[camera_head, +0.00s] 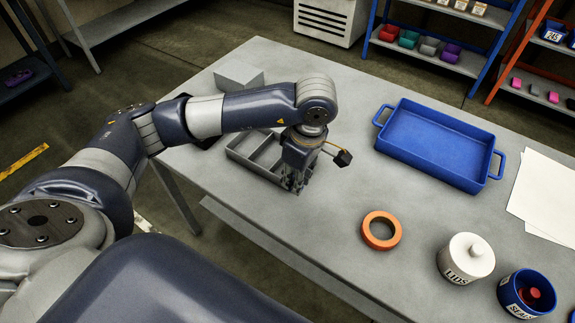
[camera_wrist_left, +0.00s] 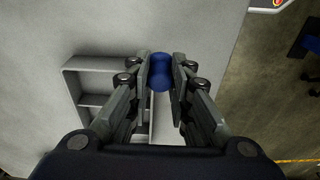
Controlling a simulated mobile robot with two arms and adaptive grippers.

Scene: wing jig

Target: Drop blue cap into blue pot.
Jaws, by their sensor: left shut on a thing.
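My left gripper (camera_head: 295,183) is over the grey compartment tray (camera_head: 236,156) on the table. In the left wrist view its fingers (camera_wrist_left: 161,80) are closed around a small blue piece, the blue cap (camera_wrist_left: 160,60). The cap is hidden by the gripper in the head view. I cannot tell whether the cap is clear of the tray. The blue pot (camera_head: 513,303), labelled SEALS, stands at the lower right of the table, with a red piece inside. My right gripper is not in view.
A white lidded pot (camera_head: 466,268) labelled LIDS stands left of the blue pot. An orange ring (camera_head: 368,240) lies nearer the gripper. A blue two-handled tray (camera_head: 428,174) and white paper (camera_head: 545,185) lie farther right. A grey block (camera_head: 238,73) sits behind my arm.

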